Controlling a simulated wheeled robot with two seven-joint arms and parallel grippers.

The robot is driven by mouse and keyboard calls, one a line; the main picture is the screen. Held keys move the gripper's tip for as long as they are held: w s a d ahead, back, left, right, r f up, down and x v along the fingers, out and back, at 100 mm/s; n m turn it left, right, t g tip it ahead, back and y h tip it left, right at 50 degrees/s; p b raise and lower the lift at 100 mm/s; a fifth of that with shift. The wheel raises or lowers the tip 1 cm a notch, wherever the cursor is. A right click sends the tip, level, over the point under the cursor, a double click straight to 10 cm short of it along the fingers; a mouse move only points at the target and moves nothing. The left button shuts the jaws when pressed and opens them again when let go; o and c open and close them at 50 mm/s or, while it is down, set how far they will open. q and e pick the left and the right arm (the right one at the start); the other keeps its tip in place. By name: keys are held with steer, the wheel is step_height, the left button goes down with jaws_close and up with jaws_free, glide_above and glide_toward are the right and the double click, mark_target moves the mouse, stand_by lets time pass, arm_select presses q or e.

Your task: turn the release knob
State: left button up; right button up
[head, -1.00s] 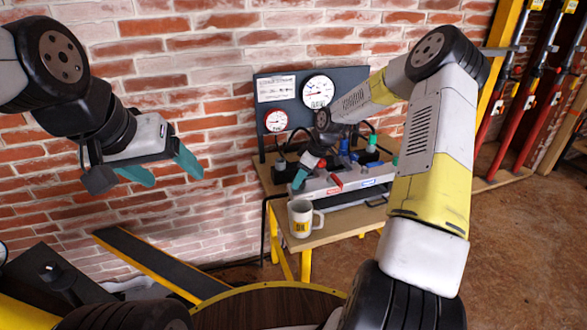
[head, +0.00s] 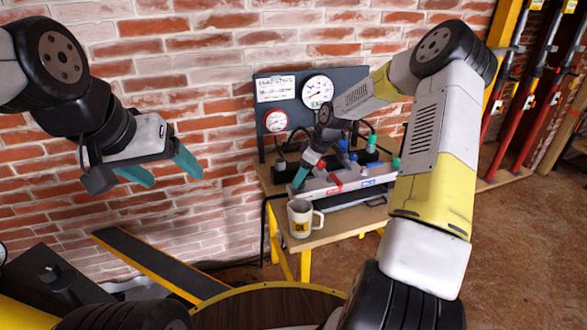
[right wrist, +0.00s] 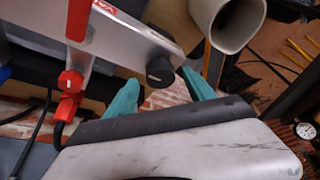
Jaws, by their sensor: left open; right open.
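The black release knob (right wrist: 160,71) sits on the end of a pale metal unit (right wrist: 118,32) in the right wrist view. My right gripper (right wrist: 162,80) is open, with one teal finger on each side of the knob and visible gaps to it. I cannot tell how deep the knob lies between them. In the head view my right gripper (head: 300,176) is at the left end of the pale unit (head: 345,185) on the bench, and the knob is hidden there. My left gripper (head: 168,172) is open and empty in front of the brick wall, away from the bench.
A white mug (head: 300,219) stands at the bench's (head: 335,230) front left, close to my right gripper; it also shows in the right wrist view (right wrist: 228,22). A dark gauge panel (head: 290,115) stands behind the unit. Red fittings and hoses lie near it.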

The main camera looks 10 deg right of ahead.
steer(key=v, duration=0.6)
steer(key=s+a+r+m+t+h, duration=0.25)
steer(key=s+r+m, duration=0.25)
steer(key=s+r, duration=1.2)
steer(key=s+r+m, duration=0.2)
steer(key=s+m, duration=0.1)
steer(key=s, duration=0.4)
steer(key=s+r+m+t+y, duration=0.1)
steer(key=s+r+m, duration=0.1)
steer(key=s, duration=0.6)
steer(key=shift+m, duration=0.4)
steer(key=shift+d+r, duration=0.1)
stand_by(1.6)
